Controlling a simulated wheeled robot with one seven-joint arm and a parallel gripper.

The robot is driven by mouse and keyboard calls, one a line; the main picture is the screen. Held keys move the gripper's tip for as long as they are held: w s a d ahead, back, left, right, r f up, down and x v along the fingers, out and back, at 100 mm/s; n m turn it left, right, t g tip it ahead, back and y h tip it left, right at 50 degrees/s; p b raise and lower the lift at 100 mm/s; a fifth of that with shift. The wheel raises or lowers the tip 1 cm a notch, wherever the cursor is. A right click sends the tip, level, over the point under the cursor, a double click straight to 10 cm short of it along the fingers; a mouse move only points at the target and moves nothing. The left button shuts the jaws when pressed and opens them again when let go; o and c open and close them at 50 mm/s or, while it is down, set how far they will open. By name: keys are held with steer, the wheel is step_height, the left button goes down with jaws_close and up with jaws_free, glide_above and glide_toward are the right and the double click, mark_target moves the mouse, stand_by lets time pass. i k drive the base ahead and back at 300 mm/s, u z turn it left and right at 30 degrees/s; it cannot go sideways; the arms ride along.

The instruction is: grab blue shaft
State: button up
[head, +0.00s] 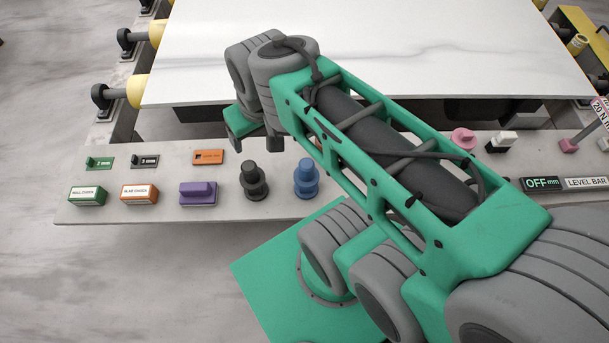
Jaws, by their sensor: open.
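The blue shaft (306,180) stands upright on the grey shelf, with a narrower top on a wider, stepped base. It is in the middle of the head view, just left of my arm. My gripper (256,143) is open, up and to the left of the blue shaft in the picture. I see no object between its fingers, though the arm's wrist partly hides them. A similar black shaft (254,182) stands left of the blue one, below the gripper in the picture.
Left on the shelf (140,213) are a purple block (198,193), labelled green (87,196) and orange-and-white (139,194) blocks, and small tagged pieces. A white marble slab (360,40) lies behind. Pink (463,138) and black-and-white (502,141) pieces stand right of my arm.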

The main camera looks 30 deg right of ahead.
mark_target(306, 176)
steer(key=z, duration=0.15)
steer(key=k, duration=0.4)
steer(key=u, duration=1.35)
